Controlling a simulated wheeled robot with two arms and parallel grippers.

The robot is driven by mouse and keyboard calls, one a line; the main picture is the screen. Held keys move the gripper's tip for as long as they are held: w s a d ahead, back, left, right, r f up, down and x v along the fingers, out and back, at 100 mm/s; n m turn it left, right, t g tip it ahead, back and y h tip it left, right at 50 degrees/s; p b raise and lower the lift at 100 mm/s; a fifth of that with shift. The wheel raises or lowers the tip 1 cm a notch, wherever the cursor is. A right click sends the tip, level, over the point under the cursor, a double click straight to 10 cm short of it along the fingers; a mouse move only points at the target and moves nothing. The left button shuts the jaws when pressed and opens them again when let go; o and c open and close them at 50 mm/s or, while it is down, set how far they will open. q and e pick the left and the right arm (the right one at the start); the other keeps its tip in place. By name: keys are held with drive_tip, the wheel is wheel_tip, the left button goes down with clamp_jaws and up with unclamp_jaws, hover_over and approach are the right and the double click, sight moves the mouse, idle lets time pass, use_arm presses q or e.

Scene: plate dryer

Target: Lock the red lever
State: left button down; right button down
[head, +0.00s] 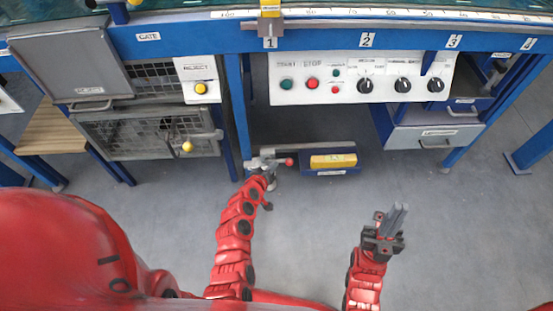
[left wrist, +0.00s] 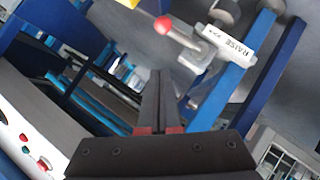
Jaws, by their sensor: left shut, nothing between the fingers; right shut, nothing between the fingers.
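The red lever's ball knob (head: 289,161) shows low under the blue table in the head view. In the left wrist view the red knob (left wrist: 163,25) sits on a thin rod that runs to a grey pivot beside a white "RAISE" label (left wrist: 231,47). My left gripper (head: 265,163) is close to the lever, to the left of the knob; the wrist view shows its fingers (left wrist: 158,80) closed together, with the knob apart beyond their tips. The gripper partly hides the lever's base in the head view. My right gripper (head: 398,212) is shut and empty, well away over the floor.
A blue unit with a yellow block (head: 333,161) sits right of the knob. A blue table leg (head: 238,115) stands just left of my left gripper. A control panel (head: 360,78) hangs above. Grey cages (head: 150,140) stand at left. The floor in front is clear.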

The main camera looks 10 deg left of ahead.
use_arm(q)
drive_tip(key=shift+v, duration=1.35)
drive_tip(key=shift+d, duration=0.1)
